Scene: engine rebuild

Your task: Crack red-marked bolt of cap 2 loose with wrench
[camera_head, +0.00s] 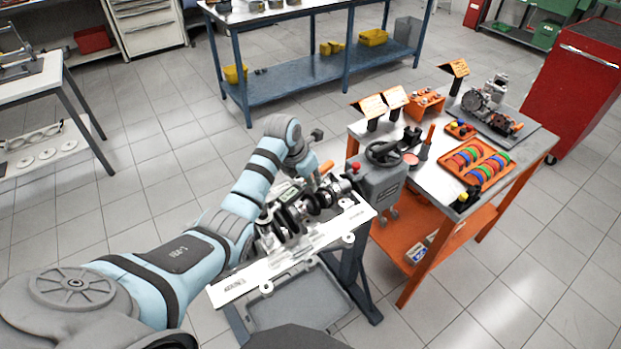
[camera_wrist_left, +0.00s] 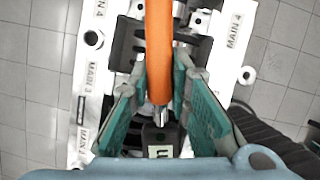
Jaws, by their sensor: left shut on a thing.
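My left gripper (camera_head: 316,182) is over the engine block (camera_head: 235,290) on its stand. In the left wrist view, the gripper (camera_wrist_left: 160,80) has its green-padded fingers shut on the orange handle of the wrench (camera_wrist_left: 159,45). The orange handle also shows in the head view (camera_head: 326,167). A metal shank runs from the handle toward a black part with a pale label (camera_wrist_left: 161,152), which I cannot read surely. White rails (camera_wrist_left: 88,75) marked "MAIN" flank the crankshaft (camera_head: 290,222). I cannot make out cap 2 or a red-marked bolt. My right gripper is not in view.
A grey machine box (camera_head: 380,186) with a red knob stands close to the right of the block. Beyond it is a bench (camera_head: 437,190) with an orange tray (camera_head: 455,177) of coloured rings. A red cabinet (camera_head: 570,90) stands at far right. Open floor lies behind.

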